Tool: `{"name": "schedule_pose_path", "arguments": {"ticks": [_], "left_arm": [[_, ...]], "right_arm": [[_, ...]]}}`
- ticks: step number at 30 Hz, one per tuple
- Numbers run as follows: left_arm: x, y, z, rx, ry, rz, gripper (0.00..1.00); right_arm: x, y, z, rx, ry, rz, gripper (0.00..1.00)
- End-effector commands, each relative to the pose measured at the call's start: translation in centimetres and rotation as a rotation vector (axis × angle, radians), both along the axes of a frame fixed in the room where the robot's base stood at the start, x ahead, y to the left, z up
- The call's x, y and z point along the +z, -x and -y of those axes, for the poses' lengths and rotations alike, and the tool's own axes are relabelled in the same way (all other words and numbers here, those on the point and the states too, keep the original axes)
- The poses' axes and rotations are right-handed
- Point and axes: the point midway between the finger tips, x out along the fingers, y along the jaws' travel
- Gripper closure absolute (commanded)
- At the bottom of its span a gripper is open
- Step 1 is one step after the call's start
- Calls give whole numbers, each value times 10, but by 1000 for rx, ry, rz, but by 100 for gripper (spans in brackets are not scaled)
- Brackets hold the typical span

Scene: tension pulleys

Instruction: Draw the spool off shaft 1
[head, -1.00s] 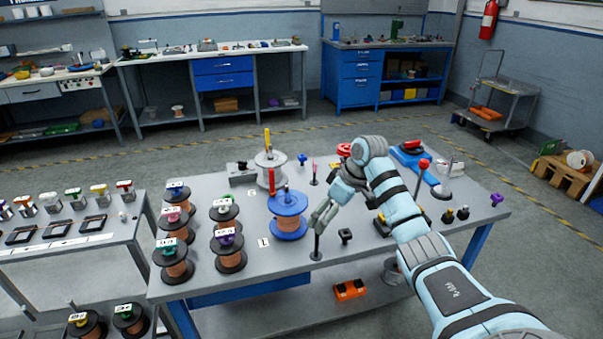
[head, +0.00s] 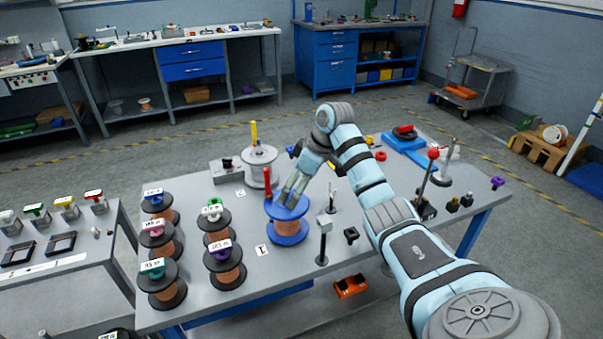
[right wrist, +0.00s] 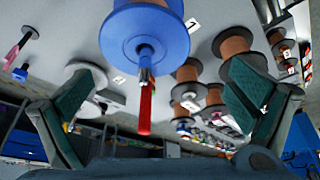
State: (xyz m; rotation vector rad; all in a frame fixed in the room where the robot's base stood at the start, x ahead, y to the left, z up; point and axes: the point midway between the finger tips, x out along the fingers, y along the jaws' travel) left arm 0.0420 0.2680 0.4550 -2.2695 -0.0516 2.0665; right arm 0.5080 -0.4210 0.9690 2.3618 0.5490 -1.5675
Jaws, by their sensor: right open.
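The spool on shaft 1 has blue flanges and a copper winding (head: 288,228). It stands upright at the middle of the table, beside a label with 1 (head: 262,251). In the right wrist view its blue flange (right wrist: 135,28) faces me, with the metal shaft end (right wrist: 146,62) protruding and a red bar (right wrist: 145,108) at that end. My right gripper (head: 291,196) is just above the blue spool. Its spread fingers (right wrist: 165,78) lie on either side of the shaft end; I see no contact with the flange. My left gripper is not in view.
A post with a grey block (head: 324,222) stands right of the spool. A white-grey spool (head: 260,165) with a yellow bar stands behind. Several black-flanged copper spools (head: 223,265) stand to the left. A red-knobbed lever (head: 433,155) is at the right.

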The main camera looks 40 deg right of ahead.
Motion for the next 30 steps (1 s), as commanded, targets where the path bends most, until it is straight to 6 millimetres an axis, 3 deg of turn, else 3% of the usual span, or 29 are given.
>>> {"name": "schedule_pose_path", "arguments": {"ticks": [3, 9, 19, 30], "left_arm": [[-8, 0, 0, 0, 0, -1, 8], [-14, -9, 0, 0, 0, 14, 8], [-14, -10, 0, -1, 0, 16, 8], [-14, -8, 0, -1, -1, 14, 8]], "right_arm": [[-33, -12, -7, 2, -3, -3, 0], [-66, -25, -12, -1, -1, -1, 0], [-72, -28, -14, 1, 0, 0, 0], [-74, -27, -16, 3, -3, -6, 58]]}}
